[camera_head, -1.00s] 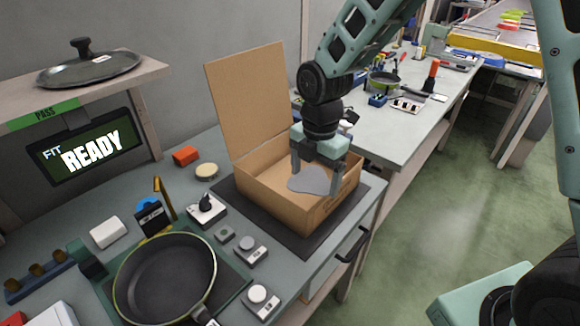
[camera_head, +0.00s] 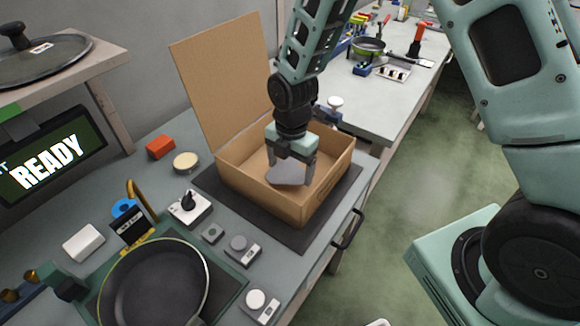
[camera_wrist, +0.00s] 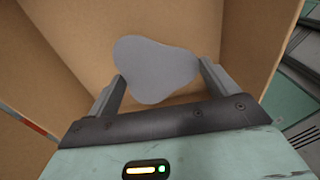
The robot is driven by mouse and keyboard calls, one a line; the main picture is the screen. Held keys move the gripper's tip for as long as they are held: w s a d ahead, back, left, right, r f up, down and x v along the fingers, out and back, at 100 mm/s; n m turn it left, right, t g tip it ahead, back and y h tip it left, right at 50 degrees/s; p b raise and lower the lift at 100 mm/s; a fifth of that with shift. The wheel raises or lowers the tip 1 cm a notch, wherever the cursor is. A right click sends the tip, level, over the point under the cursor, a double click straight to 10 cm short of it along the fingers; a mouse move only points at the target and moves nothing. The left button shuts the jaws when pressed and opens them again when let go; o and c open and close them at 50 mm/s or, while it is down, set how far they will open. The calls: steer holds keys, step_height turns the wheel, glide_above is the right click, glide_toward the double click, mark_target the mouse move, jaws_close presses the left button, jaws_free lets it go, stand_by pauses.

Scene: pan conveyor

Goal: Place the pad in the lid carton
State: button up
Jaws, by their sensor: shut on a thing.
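The pad (camera_head: 288,175) is a flat grey piece with a rounded, lobed outline. My gripper (camera_head: 291,177) is shut on it, with one finger at each side, over the open lid carton (camera_head: 305,212). The carton is brown cardboard with its tall flap standing up at the back. In the wrist view the pad (camera_wrist: 155,68) sits between the two fingers (camera_wrist: 160,82), with carton walls around it. The pad looks to be within the carton's opening; its height above the carton floor is hard to tell.
The carton stands on a dark mat (camera_head: 290,238). A frying pan (camera_head: 155,285) and small devices (camera_head: 243,250) lie at the front left. A pan lid (camera_head: 40,62) rests on a shelf with a READY screen (camera_head: 50,160) below. Another bench (camera_head: 375,110) stands behind.

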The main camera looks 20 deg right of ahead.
mark_target(291, 171)
steer(key=shift+f, duration=0.55)
steer(key=shift+f+b, duration=0.4)
steer(key=shift+f, duration=0.2)
steer(key=o, duration=0.8)
steer(key=shift+c, duration=0.2)
step_height(291, 171, up, 13)
steer(key=s+a+r+m, duration=0.2)
steer(key=s+r+m, duration=0.1)
steer(key=s+m, duration=0.5)
steer(key=s+a+r+m, duration=0.2)
steer(key=s+m, duration=0.7)
steer(key=s, duration=0.6)
steer(key=shift+r, duration=0.65)
